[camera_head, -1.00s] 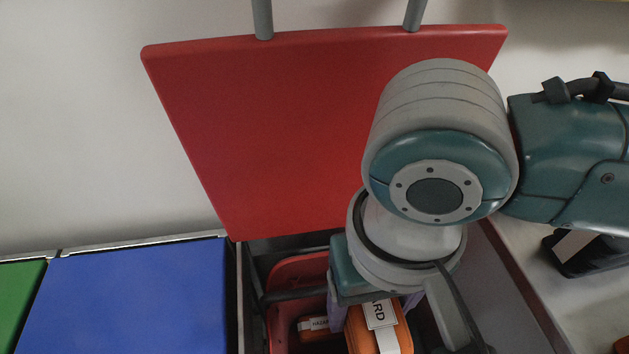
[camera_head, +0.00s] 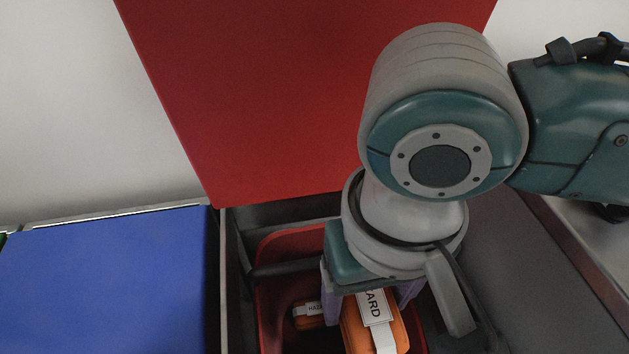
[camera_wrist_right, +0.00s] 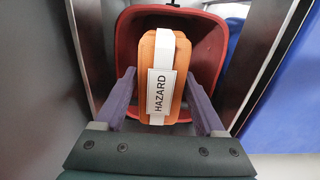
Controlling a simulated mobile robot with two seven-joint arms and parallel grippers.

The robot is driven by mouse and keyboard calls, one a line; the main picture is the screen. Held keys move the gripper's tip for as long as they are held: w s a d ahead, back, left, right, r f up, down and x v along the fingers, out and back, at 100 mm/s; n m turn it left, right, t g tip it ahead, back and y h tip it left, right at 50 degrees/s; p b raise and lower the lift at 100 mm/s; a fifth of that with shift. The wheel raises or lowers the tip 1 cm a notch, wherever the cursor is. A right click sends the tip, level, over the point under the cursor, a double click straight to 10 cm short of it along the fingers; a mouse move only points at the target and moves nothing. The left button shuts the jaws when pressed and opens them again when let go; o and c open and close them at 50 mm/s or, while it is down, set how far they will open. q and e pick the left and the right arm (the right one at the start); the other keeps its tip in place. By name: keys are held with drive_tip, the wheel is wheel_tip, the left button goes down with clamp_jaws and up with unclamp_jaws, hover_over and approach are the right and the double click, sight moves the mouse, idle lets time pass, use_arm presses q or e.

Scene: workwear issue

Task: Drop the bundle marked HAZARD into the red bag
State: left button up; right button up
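The red bag (camera_head: 272,244) stands open in a dark bin, below the raised red panel. My right gripper (camera_wrist_right: 161,75) is above the bag, with a purple finger on each side of an orange bundle marked HAZARD (camera_head: 357,327). In the right wrist view the fingertips meet the sides of this bundle (camera_wrist_right: 146,57), and its white strap and label face the camera. The bag's rim (camera_wrist_right: 125,22) surrounds the bundle there. A second orange bundle with a HAZARD label (camera_head: 308,321) lies inside the bag at the left. My left gripper is not in view.
The raised red panel (camera_head: 270,100) stands behind the bag. A closed blue lid (camera_head: 110,285) lies to the left of the bin. Grey bin walls flank the bag closely. A pale surface lies at the far right.

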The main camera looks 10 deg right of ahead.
drive_tip(key=o, duration=0.4)
use_arm(q)
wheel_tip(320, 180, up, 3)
drive_tip(key=p, duration=0.3)
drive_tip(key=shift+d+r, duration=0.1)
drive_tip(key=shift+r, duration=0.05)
use_arm(e)
wheel_tip(320, 180, up, 9)
drive_tip(key=shift+f, duration=0.1)
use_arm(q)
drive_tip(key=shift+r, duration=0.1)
use_arm(e)
drive_tip(key=shift+r, duration=0.6)
